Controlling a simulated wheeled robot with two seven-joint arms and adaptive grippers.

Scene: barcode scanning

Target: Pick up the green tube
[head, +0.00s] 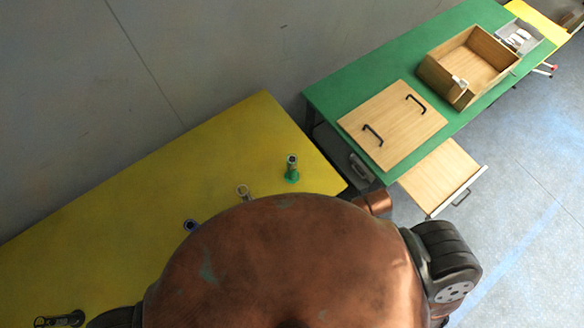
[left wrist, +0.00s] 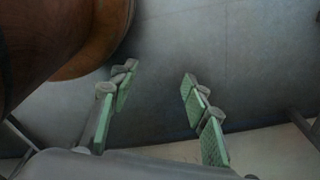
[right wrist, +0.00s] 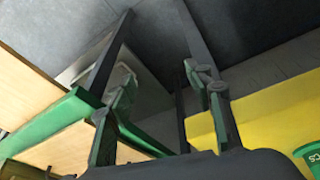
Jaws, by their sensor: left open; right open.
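The green tube (head: 292,172) stands upright near the right end of the yellow table (head: 150,200) in the head view, with a dark top and a wider green base. My right gripper (right wrist: 160,82) is open and empty in the right wrist view. A green piece with white letters (right wrist: 310,156) is cut off at that view's right edge, by the yellow surface; I cannot tell if it is the tube. My left gripper (left wrist: 158,80) is open and empty, facing a grey surface. Neither gripper shows clearly in the head view, where my copper body hides the near part of the table.
Two smaller items, a pale one (head: 243,191) and a blue-rimmed one (head: 190,225), are on the yellow table left of the tube. A dark object (head: 60,319) is at lower left. A green table (head: 345,82) at right holds an open wooden box (head: 440,75) and a handled board (head: 392,122).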

